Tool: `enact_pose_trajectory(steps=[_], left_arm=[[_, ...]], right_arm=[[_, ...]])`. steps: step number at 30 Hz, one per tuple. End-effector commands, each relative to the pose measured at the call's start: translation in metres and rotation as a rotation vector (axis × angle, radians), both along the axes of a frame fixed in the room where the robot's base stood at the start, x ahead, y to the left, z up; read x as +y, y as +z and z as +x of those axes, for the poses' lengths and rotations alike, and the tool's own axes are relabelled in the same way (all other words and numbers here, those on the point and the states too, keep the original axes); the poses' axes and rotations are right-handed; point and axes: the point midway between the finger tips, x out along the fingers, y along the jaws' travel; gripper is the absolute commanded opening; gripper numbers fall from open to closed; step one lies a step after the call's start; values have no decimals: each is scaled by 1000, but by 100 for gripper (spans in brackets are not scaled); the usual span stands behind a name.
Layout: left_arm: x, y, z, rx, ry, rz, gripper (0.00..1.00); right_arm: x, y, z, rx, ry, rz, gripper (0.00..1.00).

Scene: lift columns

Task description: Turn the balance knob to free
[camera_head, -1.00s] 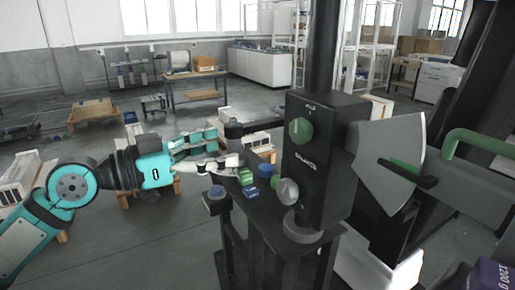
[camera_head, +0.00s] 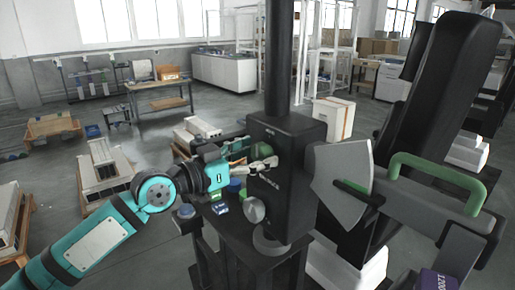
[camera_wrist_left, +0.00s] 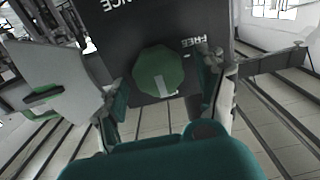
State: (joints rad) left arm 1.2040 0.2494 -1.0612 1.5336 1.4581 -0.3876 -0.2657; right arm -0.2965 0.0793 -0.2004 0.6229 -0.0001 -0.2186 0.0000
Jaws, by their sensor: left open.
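The balance knob (camera_wrist_left: 157,72) is a green, many-sided knob with a white mark, on the face of a black box (camera_head: 290,195). In the left wrist view the mark points down, away from the FREE label (camera_wrist_left: 190,43), which appears upside down at upper right. In the head view the knob (camera_head: 264,148) is partly hidden by my left gripper (camera_head: 267,157). That gripper is open, one finger on each side of the knob. The wrist view shows gaps beside the knob, so no firm contact is visible. My right gripper is not in view.
A grey knob (camera_head: 254,210) sits lower on the box. Blue and green blocks (camera_head: 220,208) lie on the dark stand below my left gripper. A grey fan-shaped plate (camera_head: 343,180) and a green handle (camera_head: 440,172) are right of the box.

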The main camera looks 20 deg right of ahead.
Motion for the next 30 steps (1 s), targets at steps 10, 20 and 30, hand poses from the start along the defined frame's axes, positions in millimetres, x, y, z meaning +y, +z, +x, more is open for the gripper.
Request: enact_pose_trajectory(steps=[10, 20, 30], left_arm=[[-8, -1, 3, 0, 0, 0, 72], [-8, 0, 3, 0, 0, 0, 37], [-8, 0, 3, 11, 1, -4, 18]], right_arm=[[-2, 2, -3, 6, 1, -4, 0], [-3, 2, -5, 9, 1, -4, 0], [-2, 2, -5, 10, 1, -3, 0]])
